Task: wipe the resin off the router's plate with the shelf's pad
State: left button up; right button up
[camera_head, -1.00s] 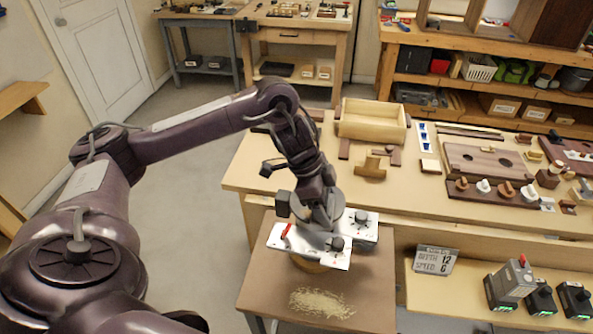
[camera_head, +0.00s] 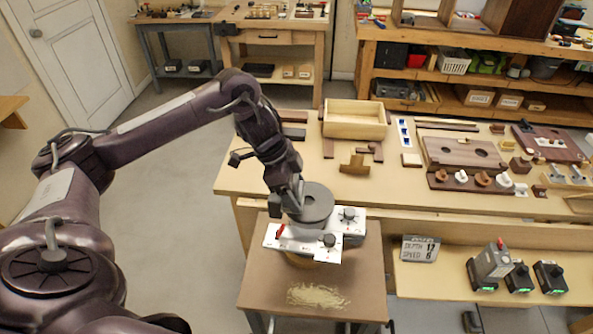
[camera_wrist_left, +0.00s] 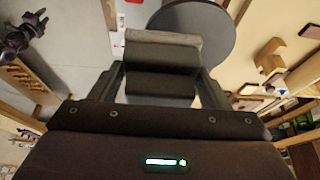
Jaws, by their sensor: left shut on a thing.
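The router stands on a small brown table. Its pale metal plate (camera_head: 290,240) carries dark knobs and a red lever, and its dark round motor (camera_head: 318,203) rises from it. I cannot make out resin on the plate. My left gripper (camera_head: 288,208) is at the motor's left side, just above the plate. It is shut on a dark block with a grey top layer, seemingly the pad (camera_wrist_left: 160,60). In the left wrist view the motor's disc shows just beyond the pad. Whether the pad touches the plate is hidden. My right gripper is out of view.
Pale shavings (camera_head: 317,296) lie on the small table (camera_head: 262,285) before the router. The bench behind holds an open wooden box (camera_head: 354,121) and wooden jigs. A low shelf at right holds a depth and speed sign (camera_head: 420,249) and black chargers (camera_head: 518,278).

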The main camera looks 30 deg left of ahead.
aim_at(296, 182)
pick_arm(q)
jog(key=shift+a+r+p, duration=0.1)
jog(key=shift+r+p, duration=0.25)
jog(key=shift+r, duration=0.35)
jog(key=shift+p+v, duration=1)
jog(key=shift+v, duration=0.05)
jog(key=shift+w+d+r, duration=0.1)
jog(key=shift+d+r, duration=0.1)
jog(key=shift+r, duration=0.05)
jog(key=shift+d, duration=0.15)
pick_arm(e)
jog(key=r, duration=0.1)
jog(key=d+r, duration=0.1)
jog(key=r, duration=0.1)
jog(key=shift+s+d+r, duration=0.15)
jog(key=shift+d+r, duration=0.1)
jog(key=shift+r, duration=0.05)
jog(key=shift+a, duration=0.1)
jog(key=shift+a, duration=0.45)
